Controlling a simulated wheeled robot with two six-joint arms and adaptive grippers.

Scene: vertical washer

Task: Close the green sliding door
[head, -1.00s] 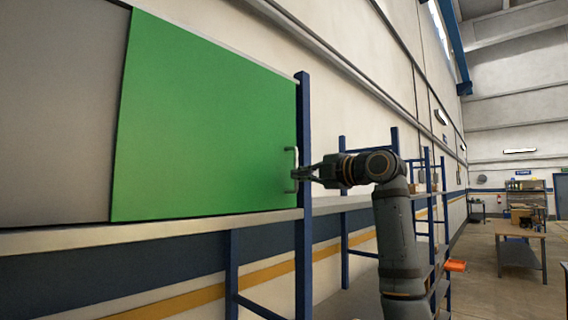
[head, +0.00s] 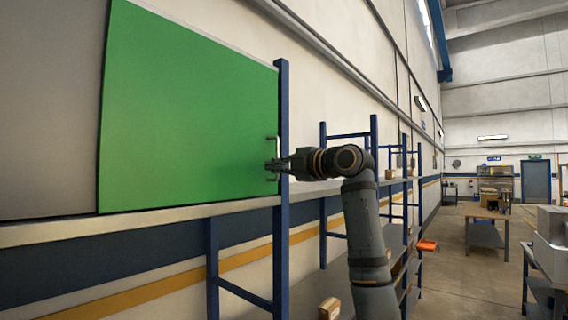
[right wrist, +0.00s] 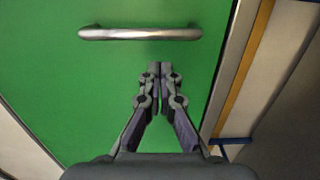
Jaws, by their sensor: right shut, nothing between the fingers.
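The green sliding door (head: 185,115) stands on a shelf at the left of the head view, its right edge by a blue post. A grey metal bar handle (head: 276,146) is mounted near that edge. In the right wrist view, the handle (right wrist: 140,34) lies above the fingertips in the picture. My right gripper (head: 271,166) reaches in from the right and overlaps the handle in the head view. In the right wrist view, my right gripper (right wrist: 155,68) has its fingers shut and empty, in front of the green face; contact cannot be told. My left gripper is not in view.
A grey panel (head: 50,110) lies left of the door. The blue post (head: 282,200) and further blue shelving (head: 375,135) stand close to my right arm. An orange object (head: 428,245), tables and a grey machine (head: 552,235) are further right. Open floor lies between.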

